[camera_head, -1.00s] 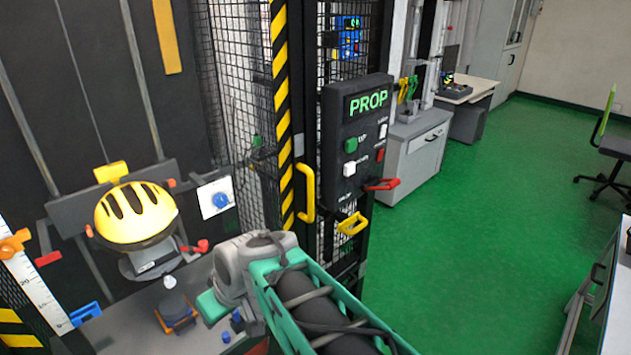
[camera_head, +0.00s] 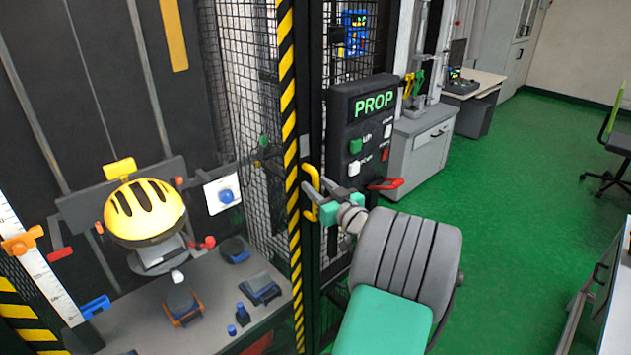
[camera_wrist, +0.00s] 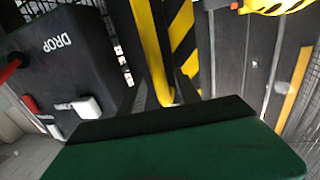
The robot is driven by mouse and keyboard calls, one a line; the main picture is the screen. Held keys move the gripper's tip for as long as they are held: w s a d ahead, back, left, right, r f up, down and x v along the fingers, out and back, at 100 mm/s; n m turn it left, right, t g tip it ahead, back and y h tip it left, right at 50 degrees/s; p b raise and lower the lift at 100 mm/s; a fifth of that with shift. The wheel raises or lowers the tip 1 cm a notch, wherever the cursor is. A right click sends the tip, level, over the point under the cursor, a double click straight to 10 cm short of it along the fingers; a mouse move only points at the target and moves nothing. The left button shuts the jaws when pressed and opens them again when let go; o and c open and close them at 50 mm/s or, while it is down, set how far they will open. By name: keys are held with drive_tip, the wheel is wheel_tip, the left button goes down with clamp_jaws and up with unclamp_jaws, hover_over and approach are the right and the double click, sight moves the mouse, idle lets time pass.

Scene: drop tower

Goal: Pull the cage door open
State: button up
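The cage door's edge (camera_head: 287,110) is a tall black-and-yellow striped upright, with dark wire mesh (camera_head: 240,70) beside it. A yellow bar handle (camera_head: 311,190) is fixed beside the stripes. My gripper (camera_head: 316,184) is at this handle, its grey fingers reaching in from the right. In the wrist view, the handle (camera_wrist: 153,50) runs down between the two dark fingers, with a finger on each side and small gaps visible. The gripper looks open around the handle. The handle's lower end is partly hidden by the gripper body.
A black control panel (camera_head: 360,105) with coloured buttons and a red lever (camera_head: 385,184) stands just right of the handle. Inside the cage, a yellow helmet (camera_head: 144,212) sits above a grey bench.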

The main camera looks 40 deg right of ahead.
drive_tip(key=shift+w+d, duration=0.1)
drive_tip(key=shift+w, duration=0.45)
clamp_jaws()
idle(1.0)
